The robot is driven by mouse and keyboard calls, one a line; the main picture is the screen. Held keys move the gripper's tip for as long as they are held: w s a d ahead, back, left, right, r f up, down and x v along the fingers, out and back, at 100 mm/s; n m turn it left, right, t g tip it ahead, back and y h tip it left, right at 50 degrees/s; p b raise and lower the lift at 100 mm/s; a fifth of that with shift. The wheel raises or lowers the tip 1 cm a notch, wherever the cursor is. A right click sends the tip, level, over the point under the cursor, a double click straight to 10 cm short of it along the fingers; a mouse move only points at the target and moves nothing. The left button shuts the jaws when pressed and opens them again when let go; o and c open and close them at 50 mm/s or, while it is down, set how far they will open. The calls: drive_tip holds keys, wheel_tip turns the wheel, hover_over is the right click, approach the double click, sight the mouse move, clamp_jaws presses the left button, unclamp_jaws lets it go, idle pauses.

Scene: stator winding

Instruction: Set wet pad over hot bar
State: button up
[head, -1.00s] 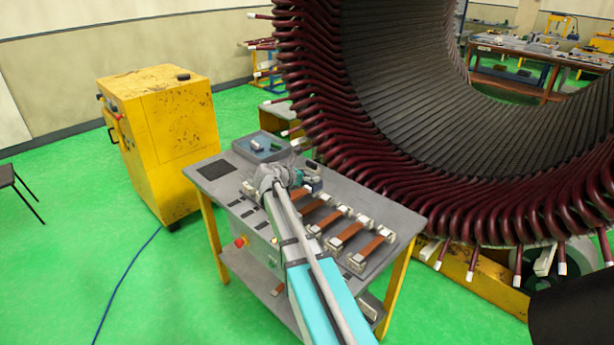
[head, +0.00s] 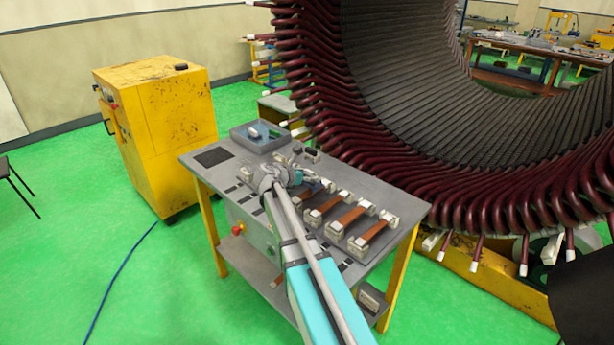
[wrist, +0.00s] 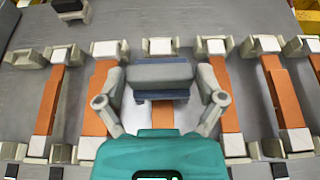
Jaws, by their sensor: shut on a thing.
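My gripper (wrist: 163,98) is shut on a blue-grey pad (wrist: 162,75), with one finger at each end of it. The pad appears above the middle of a row of orange-brown bars (wrist: 163,118) and hides most of that bar. I cannot tell whether the pad touches the bar. Light end blocks (wrist: 158,46) hold the bars. In the head view my gripper (head: 302,178) is over the workbench, among the bars (head: 345,220), and the pad is hard to make out there. Nothing visible marks which bar is hot.
A grey tray (head: 236,134) with blue contents stands at the bench's back corner. A small dark-topped block (wrist: 70,8) lies behind the bars. The large stator (head: 400,195) rises close behind the bench (head: 225,190). A yellow cabinet (head: 165,135) stands to the left.

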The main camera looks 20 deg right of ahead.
drive_tip(key=shift+f+b, duration=1.05)
drive_tip(key=shift+f, duration=0.25)
drive_tip(key=o, duration=0.9)
drive_tip(key=shift+c, duration=0.2)
